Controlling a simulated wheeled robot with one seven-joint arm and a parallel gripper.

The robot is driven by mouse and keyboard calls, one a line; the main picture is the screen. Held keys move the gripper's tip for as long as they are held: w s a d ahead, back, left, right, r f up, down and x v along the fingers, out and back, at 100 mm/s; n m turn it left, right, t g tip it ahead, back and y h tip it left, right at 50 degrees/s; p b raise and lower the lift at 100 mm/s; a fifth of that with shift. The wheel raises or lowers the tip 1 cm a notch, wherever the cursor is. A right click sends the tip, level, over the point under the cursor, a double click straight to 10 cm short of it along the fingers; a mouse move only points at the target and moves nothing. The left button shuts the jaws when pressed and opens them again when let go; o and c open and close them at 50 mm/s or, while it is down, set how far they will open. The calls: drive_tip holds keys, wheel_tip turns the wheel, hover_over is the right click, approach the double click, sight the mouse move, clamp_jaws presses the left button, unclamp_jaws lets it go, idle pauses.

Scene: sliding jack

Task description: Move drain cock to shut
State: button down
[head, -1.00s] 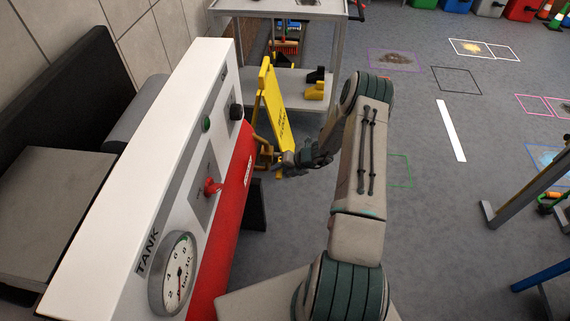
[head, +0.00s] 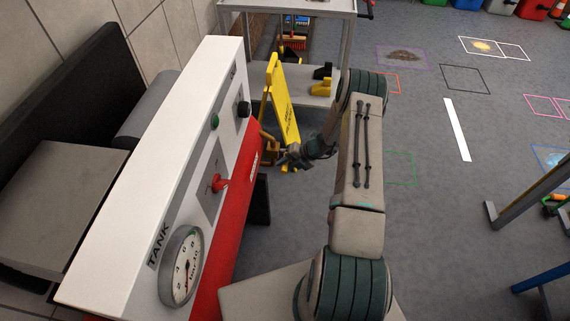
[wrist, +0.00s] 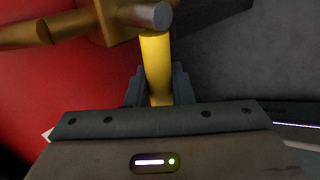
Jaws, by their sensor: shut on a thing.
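The drain cock (head: 268,148) is a brass-coloured fitting low on the right end of the red tank (head: 243,172). In the wrist view its brass body (wrist: 98,22) is at the top, with a grey metal end, and a yellow lever (wrist: 156,68) runs down from it. My gripper (head: 288,155) reaches the cock from the right. In the wrist view my gripper (wrist: 158,88) has its dark fingers on both sides of the lever, shut on it. The lever's lower end is hidden behind the gripper body.
The panel above the tank carries a pressure gauge (head: 181,266), a red knob (head: 220,184) and a green button (head: 215,122). A yellow floor sign (head: 284,105) stands just behind the cock. A grey trolley (head: 300,8) is farther back.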

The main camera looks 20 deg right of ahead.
drive_tip(key=c, duration=1.3)
unclamp_jaws()
drive_tip(key=shift+d+r, duration=0.1)
drive_tip(key=v, duration=1.3)
drive_tip(key=shift+s+d+r, duration=0.15)
drive_tip(key=shift+d+r, duration=0.05)
